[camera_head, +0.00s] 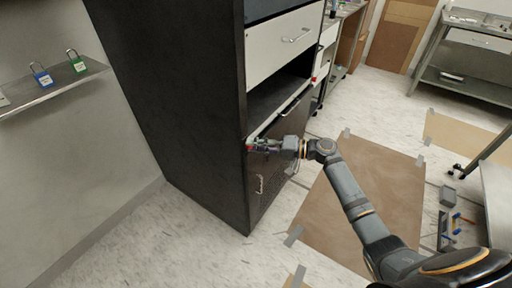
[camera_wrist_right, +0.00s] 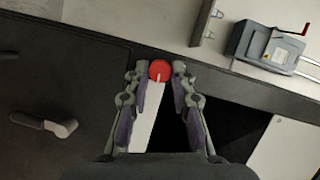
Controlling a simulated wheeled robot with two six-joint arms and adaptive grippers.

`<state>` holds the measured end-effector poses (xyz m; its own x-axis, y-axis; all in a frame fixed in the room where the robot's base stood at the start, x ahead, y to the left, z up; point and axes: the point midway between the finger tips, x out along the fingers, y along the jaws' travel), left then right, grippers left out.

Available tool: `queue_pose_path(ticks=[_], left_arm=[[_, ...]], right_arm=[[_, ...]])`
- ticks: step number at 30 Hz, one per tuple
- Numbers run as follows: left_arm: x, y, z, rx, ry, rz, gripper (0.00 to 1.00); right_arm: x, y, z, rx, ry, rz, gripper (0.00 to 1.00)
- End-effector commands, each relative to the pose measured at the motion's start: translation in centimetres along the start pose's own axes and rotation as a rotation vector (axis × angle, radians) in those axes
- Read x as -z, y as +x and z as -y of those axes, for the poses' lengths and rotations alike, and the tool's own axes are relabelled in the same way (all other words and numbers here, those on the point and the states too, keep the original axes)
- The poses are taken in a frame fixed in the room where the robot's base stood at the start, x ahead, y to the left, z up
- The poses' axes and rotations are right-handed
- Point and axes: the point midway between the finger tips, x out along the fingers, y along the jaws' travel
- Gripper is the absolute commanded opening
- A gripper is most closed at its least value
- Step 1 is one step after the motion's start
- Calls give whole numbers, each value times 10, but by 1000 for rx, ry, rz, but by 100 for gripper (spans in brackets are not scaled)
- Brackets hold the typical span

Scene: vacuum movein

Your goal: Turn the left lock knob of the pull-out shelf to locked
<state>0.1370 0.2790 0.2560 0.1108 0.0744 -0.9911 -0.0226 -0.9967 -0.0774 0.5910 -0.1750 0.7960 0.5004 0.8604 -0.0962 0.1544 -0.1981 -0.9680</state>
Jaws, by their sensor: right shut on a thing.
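The left lock knob (camera_wrist_right: 160,72) is a red disc with a pale line mark pointing downward in the right wrist view. It sits at the front edge of the pull-out shelf (camera_head: 273,119) in the dark cabinet. My right gripper (camera_wrist_right: 160,69) has its fingertips on both sides of the knob and is shut on it. In the head view the right gripper (camera_head: 256,146) reaches the shelf's near left corner, and only a little red shows there. Another red knob (camera_head: 313,79) shows at the shelf's far right end. My left gripper is not in view.
The cabinet has a white drawer (camera_head: 285,45) above and a dark door with a handle (camera_head: 259,184) below. A wall shelf (camera_head: 60,88) holds a blue and a green padlock. A grey device with a red handle (camera_wrist_right: 268,44) shows in the wrist view. Brown mats cover the floor at right.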

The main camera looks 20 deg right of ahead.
Motion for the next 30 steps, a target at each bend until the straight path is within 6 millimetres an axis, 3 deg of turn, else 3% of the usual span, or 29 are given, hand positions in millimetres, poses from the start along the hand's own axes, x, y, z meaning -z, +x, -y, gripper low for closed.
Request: queue_pose_path(ticks=[21,22,27,30], left_arm=[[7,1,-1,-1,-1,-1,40],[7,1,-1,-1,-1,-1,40],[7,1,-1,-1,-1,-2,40],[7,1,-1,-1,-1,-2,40]], right_arm=[[0,0,-1,27,68,0,0],[0,0,-1,27,68,0,25],[0,0,-1,27,68,0,47],[0,0,-1,27,67,0,47]])
